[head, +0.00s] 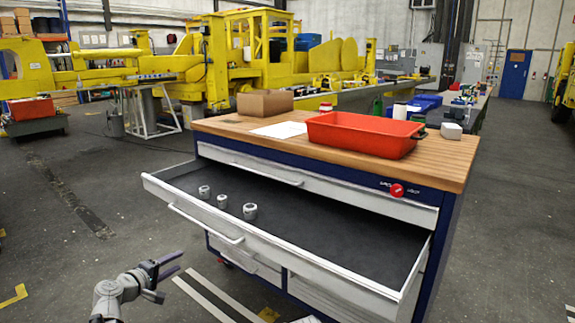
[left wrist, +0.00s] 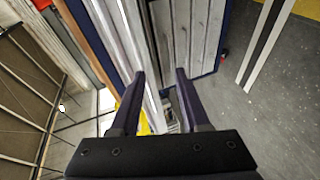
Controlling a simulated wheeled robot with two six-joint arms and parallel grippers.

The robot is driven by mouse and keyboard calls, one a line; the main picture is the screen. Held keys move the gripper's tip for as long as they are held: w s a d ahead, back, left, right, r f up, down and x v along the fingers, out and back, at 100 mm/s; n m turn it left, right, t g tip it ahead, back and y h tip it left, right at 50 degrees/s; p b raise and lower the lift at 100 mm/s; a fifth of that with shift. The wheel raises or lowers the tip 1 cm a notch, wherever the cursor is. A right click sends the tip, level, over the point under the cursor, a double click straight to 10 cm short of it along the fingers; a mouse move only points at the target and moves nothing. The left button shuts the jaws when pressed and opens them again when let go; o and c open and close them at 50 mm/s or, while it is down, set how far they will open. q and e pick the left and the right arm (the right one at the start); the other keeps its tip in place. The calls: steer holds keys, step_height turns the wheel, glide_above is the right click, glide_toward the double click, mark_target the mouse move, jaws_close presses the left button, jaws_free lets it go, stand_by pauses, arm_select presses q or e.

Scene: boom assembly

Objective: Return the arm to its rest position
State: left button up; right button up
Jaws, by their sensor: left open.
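My left gripper (head: 170,266) is at the lower left of the head view, in front of the tool cabinet (head: 449,230) and left of its open drawer. Its two dark fingers are apart with nothing between them. They also show apart and empty in the left wrist view (left wrist: 159,92), with the cabinet's drawer fronts beyond. The gripper is below the open drawer (head: 330,235) and seems clear of it. My right gripper is not seen in the head view.
The open drawer holds several metal sockets (head: 221,201) at its left. The wooden top (head: 440,155) carries a red tray (head: 365,133), a cardboard box (head: 265,103) and a white sheet (head: 279,130). Grey floor (head: 60,260) left of the cabinet is free.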

arm_select(q)
steer(key=s+d+f+m+g, duration=0.3)
steer(key=s+d+f, duration=0.1)
steer(key=d, duration=0.4)
steer(key=s+d+f+m+g+h, duration=0.1)
steer(key=s+d+f+m+g, duration=0.25)
steer(key=d, duration=0.45)
steer(key=s+d+f+m+g, duration=0.3)
steer(key=s+d+f, duration=0.1)
steer(key=d, duration=0.4)
steer(key=s+d+f+m+g+y, duration=0.2)
steer(key=s+m+y, duration=0.15)
steer(key=s, duration=0.55)
steer(key=s+d+f+m+g+y, duration=0.25)
steer(key=s+y, duration=0.25)
steer(key=s, duration=0.3)
step_height(320, 180, up, 28)
steer(key=p, duration=2.8)
steer(key=shift+w+a+r+h, duration=0.15)
steer(key=shift+a+h, duration=0.2)
steer(key=shift+h, duration=0.1)
steer(key=shift+d, duration=0.15)
